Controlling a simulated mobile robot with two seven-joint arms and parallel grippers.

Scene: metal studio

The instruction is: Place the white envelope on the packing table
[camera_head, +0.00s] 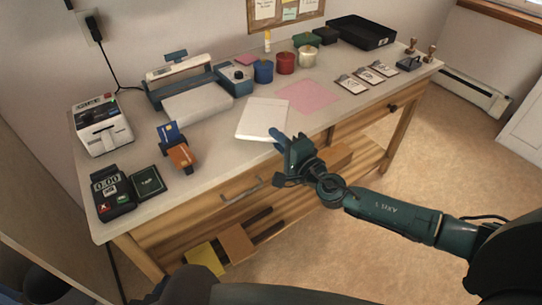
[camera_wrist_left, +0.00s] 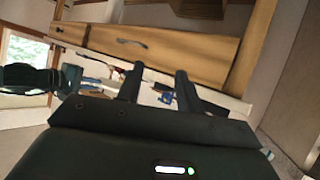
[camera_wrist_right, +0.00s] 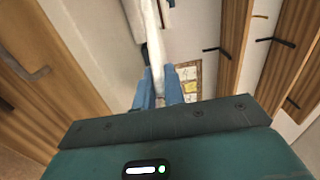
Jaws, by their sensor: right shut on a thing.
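The white envelope (camera_head: 263,118) is held by its near edge in my right gripper (camera_head: 279,137). In the head view it overlaps the packing table (camera_head: 215,150) near the front edge; I cannot tell whether it touches the top. In the right wrist view the envelope (camera_wrist_right: 153,45) shows edge-on as a narrow white strip between the blue fingers of my right gripper (camera_wrist_right: 161,88). My left gripper (camera_wrist_left: 160,85) shows in the left wrist view with its fingers apart and nothing between them.
A pink sheet (camera_head: 308,96) lies right of the envelope. A white flat-topped machine (camera_head: 197,103) stands to its left, and a blue-and-orange card holder (camera_head: 180,156) farther left. Tins (camera_head: 286,63) and a black tray (camera_head: 362,33) stand behind.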

